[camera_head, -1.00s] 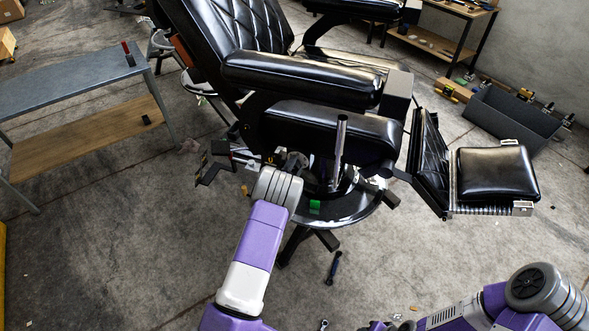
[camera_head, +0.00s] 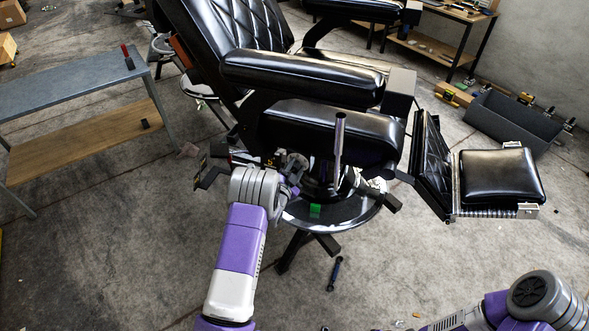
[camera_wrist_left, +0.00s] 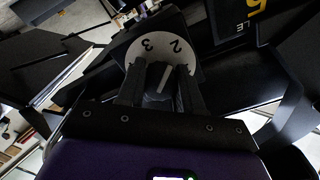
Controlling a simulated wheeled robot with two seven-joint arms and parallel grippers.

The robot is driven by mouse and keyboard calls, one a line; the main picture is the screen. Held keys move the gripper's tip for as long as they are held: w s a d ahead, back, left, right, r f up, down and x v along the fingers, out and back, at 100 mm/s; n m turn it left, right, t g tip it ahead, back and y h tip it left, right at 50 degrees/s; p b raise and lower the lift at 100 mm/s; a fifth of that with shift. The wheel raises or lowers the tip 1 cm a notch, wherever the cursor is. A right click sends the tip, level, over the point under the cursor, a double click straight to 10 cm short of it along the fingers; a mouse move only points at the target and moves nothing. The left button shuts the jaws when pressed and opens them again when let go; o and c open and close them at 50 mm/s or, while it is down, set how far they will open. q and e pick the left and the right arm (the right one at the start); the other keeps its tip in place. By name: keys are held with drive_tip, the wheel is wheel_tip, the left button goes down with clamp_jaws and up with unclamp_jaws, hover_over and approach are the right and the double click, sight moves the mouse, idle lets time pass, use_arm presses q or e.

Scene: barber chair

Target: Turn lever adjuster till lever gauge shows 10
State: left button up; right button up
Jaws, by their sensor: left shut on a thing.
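My left gripper (camera_wrist_left: 160,84) is shut on the lever adjuster, a dark knob (camera_wrist_left: 159,80) with a pale pointer line. A dark panel (camera_wrist_left: 258,28) at the upper right of the left wrist view bears the letters LE and a yellow, cut-off digit that looks like a 5. My right gripper is out of view.
The black barber chair (camera_head: 300,70) fills the centre, with an upright chrome lever (camera_head: 339,140) right of my left wrist. A grey bench (camera_head: 70,80) stands left. A dark bin (camera_head: 510,122) lies right. A wrench-like tool (camera_head: 334,273) lies on open floor.

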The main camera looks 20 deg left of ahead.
use_arm(q)
drive_tip(key=shift+f, duration=0.15)
drive_tip(key=o, duration=1)
drive_tip(key=shift+o, duration=0.2)
drive_tip(key=s+p, duration=0.1)
drive_tip(key=s, duration=0.6)
drive_tip(key=shift+s+d+p, duration=0.25)
drive_tip(key=shift+s+p, duration=0.05)
drive_tip(key=shift+s, duration=0.05)
